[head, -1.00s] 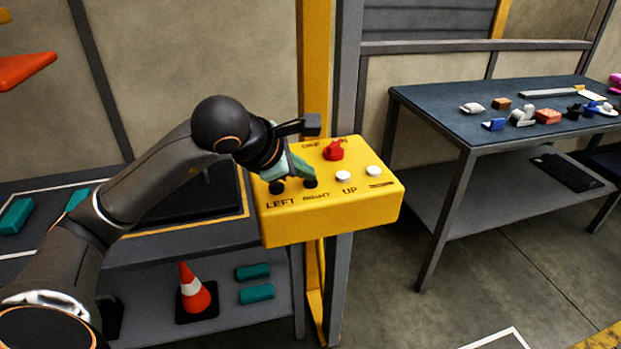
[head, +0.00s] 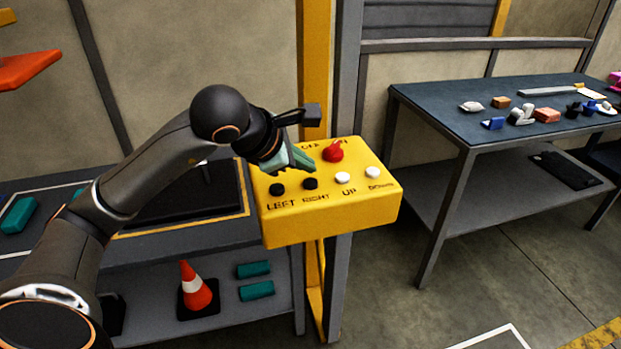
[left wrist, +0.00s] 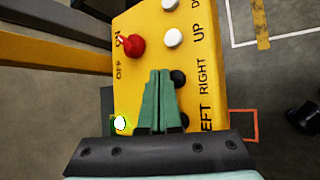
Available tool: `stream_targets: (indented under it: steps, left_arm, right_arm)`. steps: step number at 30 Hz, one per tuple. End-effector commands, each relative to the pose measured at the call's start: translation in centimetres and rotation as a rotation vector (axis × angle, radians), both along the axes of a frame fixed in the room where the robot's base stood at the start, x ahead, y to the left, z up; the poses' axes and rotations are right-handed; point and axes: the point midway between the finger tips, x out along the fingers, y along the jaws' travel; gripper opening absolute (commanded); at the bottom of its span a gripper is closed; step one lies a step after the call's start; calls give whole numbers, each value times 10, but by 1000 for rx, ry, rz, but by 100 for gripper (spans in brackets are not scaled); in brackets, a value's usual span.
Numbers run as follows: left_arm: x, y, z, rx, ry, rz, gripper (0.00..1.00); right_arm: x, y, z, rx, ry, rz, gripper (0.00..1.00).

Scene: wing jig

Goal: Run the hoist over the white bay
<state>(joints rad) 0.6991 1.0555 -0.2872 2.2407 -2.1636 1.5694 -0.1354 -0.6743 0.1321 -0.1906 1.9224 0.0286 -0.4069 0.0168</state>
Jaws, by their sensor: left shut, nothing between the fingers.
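The yellow hoist control box (head: 330,225) is on a post. It has black LEFT (head: 277,190) and RIGHT (head: 310,184) buttons, white UP (head: 343,179) and DOWN (head: 373,172) buttons, and a red OFF/ON knob (head: 333,151). My left gripper (head: 308,163) is shut and empty, above the box behind the RIGHT button and left of the knob. In the left wrist view its green fingers (left wrist: 159,78) partly cover the black buttons. A white floor outline (head: 497,338) shows at the bottom edge; I cannot tell if it is the white bay. My right gripper and the hoist are not recognisable in view.
A lamp (left wrist: 120,122) glows on the box in the left wrist view. A blue-topped table (head: 440,107) with small objects stands at right. A dark bench (head: 190,232) with a cone (head: 195,287) below stands at left. An orange part (head: 28,70) shows at upper left.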

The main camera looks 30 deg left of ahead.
Motion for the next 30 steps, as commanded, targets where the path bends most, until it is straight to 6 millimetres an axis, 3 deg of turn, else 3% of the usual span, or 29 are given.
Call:
stream_targets:
  steps: [13,30]
  left_arm:
    - [0,0,46,1,0,1,0]
    - [0,0,46,1,1,1,0]
  right_arm:
    - [0,0,36,0,0,0,0]
    - [0,0,36,0,0,0,0]
